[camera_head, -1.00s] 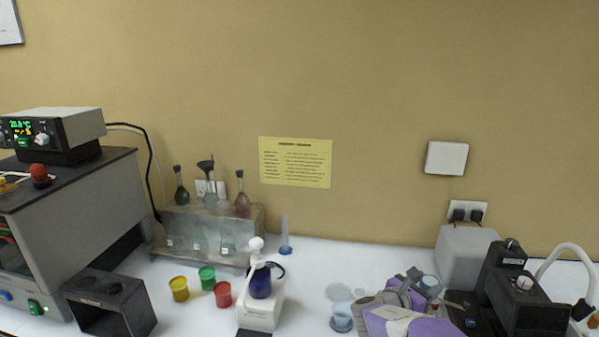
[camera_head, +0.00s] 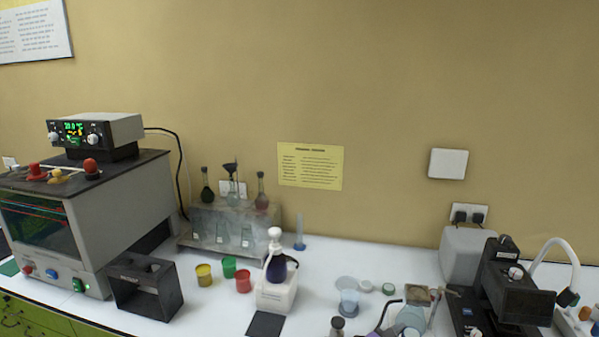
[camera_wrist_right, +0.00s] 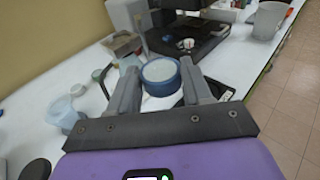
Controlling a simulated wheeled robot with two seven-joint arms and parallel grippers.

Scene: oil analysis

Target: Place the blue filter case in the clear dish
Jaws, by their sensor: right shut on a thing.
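In the right wrist view, the blue filter case (camera_wrist_right: 160,75), a round blue ring with a pale top, sits between the two fingers of my right gripper (camera_wrist_right: 160,88). The gripper is shut on it and holds it above the bench. A clear shallow round dish (camera_head: 346,283) appears to lie on the white bench in the head view, behind a pale blue translucent cup (camera_head: 348,303). I cannot tell the dish for certain in the right wrist view.
A black instrument (camera_head: 505,290) stands at the right, beside a grey box (camera_head: 465,255). Small round lids (camera_head: 388,289) and a glass flask (camera_head: 411,318) lie near the dish. A white stand with a dark bottle (camera_head: 276,272) and coloured cups (camera_head: 243,281) stand further left.

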